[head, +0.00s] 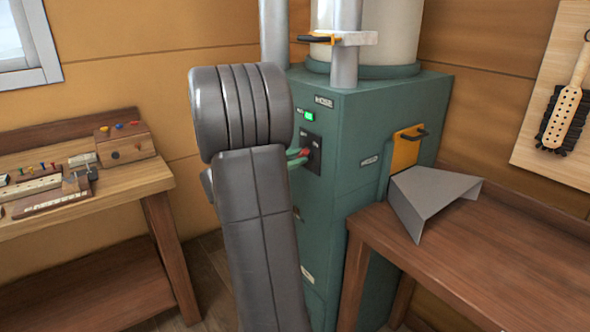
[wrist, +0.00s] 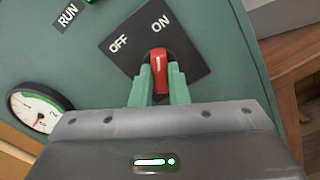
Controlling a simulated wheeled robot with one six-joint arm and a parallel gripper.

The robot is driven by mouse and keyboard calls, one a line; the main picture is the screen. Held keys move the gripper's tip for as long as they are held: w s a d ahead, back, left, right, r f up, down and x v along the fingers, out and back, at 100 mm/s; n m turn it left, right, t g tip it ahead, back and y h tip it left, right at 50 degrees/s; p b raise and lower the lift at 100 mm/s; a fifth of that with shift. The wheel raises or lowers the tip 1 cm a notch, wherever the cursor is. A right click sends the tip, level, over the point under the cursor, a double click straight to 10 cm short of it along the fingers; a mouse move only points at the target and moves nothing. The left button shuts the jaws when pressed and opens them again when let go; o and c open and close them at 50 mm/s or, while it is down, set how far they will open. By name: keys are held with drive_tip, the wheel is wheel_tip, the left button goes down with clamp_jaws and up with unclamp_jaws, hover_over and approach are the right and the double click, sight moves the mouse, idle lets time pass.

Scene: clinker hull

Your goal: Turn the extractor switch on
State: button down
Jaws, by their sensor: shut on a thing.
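The extractor is a tall green cabinet (head: 345,190). Its dark switch plate (head: 311,152) carries a red switch knob (head: 306,153). In the wrist view the plate (wrist: 190,50) reads OFF and ON, and the red knob (wrist: 159,75) has a white mark that points up toward ON. My gripper (wrist: 159,82), with green fingers, is shut on the knob, one finger on each side. In the head view my gripper (head: 299,157) reaches the plate, partly hidden behind my arm. A green lamp (head: 309,115) beside the RUN label (wrist: 68,16) is lit.
A round gauge (wrist: 39,110) sits on the cabinet. A workbench (head: 450,240) with a bent grey sheet (head: 430,190) stands at right. Another bench (head: 110,195) with small parts stands at left. A yellow slide gate (head: 406,148) is on the cabinet's right face.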

drive_tip(key=shift+m+b, duration=0.3)
drive_tip(key=shift+m, duration=0.1)
drive_tip(key=c, duration=1.4)
unclamp_jaws()
drive_tip(key=v, duration=1.4)
drive_tip(key=shift+d, duration=0.15)
